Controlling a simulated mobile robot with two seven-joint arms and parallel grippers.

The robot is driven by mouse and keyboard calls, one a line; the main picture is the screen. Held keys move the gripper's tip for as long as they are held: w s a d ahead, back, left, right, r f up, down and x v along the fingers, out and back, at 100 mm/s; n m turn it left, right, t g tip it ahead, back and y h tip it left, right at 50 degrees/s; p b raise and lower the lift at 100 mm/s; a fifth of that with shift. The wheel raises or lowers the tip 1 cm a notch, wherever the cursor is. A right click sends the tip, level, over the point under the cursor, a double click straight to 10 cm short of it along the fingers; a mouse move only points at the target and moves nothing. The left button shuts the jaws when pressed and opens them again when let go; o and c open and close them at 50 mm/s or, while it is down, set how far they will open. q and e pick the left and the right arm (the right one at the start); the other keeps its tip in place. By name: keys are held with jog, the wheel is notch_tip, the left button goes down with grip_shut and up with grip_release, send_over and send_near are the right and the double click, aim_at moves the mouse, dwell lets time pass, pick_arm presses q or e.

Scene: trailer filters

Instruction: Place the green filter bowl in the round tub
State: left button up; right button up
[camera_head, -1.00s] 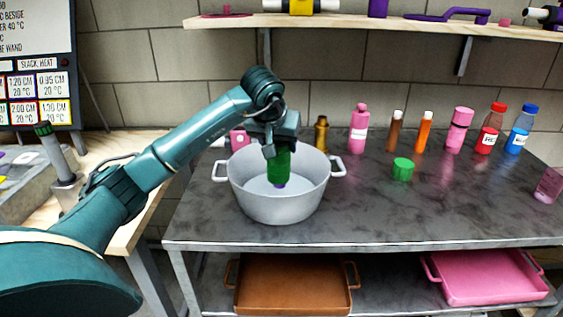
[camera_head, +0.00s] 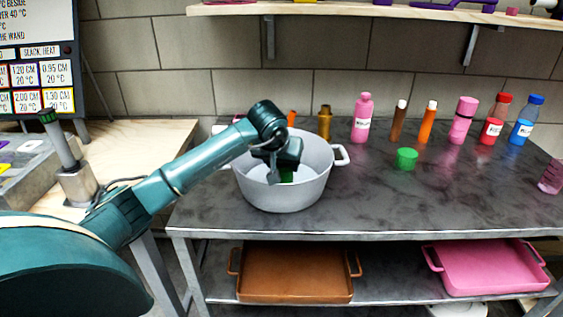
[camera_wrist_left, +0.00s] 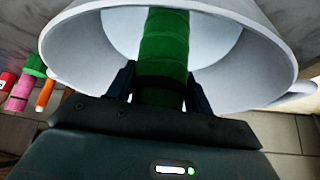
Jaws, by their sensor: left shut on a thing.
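The round tub (camera_head: 300,198) is a pale grey, two-handled pot near the left end of the dark metal table. My left gripper (camera_head: 283,172) reaches down inside its rim, shut on the green filter bowl (camera_head: 288,178). In the head view only a small green part shows below the gripper; the tub wall hides the lower end. In the left wrist view the green filter bowl (camera_wrist_left: 163,45) is a ribbed green cylinder between the two dark fingers (camera_wrist_left: 160,88), inside the tub (camera_wrist_left: 80,50). I cannot tell whether it touches the tub floor. My right gripper is not in view.
Several bottles, including a pink one (camera_head: 361,118), line the back. Brown (camera_head: 295,288) and pink (camera_head: 488,270) trays lie on the lower shelf. The table's front right is clear.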

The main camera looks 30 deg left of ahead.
pick_arm(q)
jog(key=o, duration=1)
